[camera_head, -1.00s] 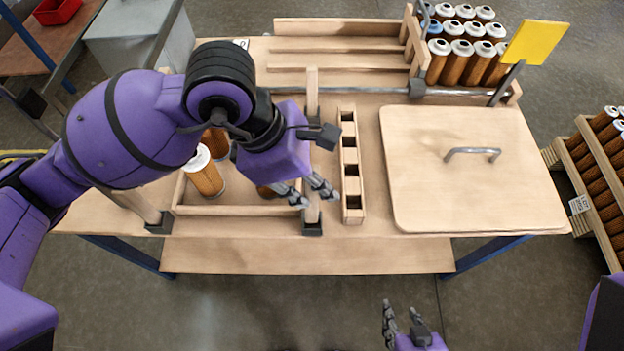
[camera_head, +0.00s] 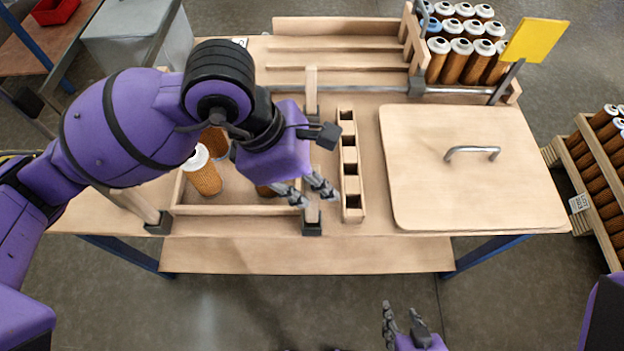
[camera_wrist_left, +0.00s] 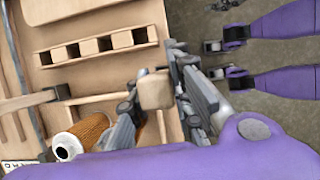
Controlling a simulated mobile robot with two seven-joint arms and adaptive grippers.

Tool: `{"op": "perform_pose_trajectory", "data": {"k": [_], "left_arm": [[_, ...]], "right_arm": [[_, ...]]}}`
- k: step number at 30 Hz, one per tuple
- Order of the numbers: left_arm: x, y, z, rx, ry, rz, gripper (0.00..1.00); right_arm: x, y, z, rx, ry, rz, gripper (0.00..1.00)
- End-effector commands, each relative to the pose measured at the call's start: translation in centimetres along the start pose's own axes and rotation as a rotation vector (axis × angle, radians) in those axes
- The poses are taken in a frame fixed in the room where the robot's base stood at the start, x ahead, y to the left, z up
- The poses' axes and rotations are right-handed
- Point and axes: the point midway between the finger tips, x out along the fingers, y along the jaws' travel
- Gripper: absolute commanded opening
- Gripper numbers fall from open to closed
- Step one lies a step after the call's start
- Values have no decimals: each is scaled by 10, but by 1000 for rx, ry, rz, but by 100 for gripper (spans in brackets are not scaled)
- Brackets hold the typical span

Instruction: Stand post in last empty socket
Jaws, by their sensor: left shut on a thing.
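My left gripper (camera_head: 312,193) is shut on a wooden post, whose square end (camera_wrist_left: 156,90) shows between the fingers in the left wrist view. In the head view the post (camera_head: 312,212) stands roughly upright at the front edge of the table, directly over a black socket (camera_head: 312,229). I cannot tell whether its foot is fully seated. Another post (camera_head: 312,88) stands behind, and a third (camera_head: 138,204) is at the front left in a black socket (camera_head: 160,224). My right gripper (camera_head: 404,318) is open and empty in front of the table.
A wooden strip with square holes (camera_head: 345,128) lies right of the held post. A shallow tray (camera_head: 235,210) with filter cartridges (camera_head: 202,172) is to the left. A wooden lid with a handle (camera_head: 470,190) covers the right side. A cartridge crate (camera_head: 418,55) stands behind.

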Motion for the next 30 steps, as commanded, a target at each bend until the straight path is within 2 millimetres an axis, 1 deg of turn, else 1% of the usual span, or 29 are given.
{"op": "perform_pose_trajectory", "data": {"k": [13, 30], "left_arm": [[1, 0, 0, 0, 0, -1, 0], [17, 0, -7, 0, 0, -2, 0]], "right_arm": [[0, 0, 2, 0, -3, 0, 40], [6, -1, 18, 0, -23, -1, 40]]}}
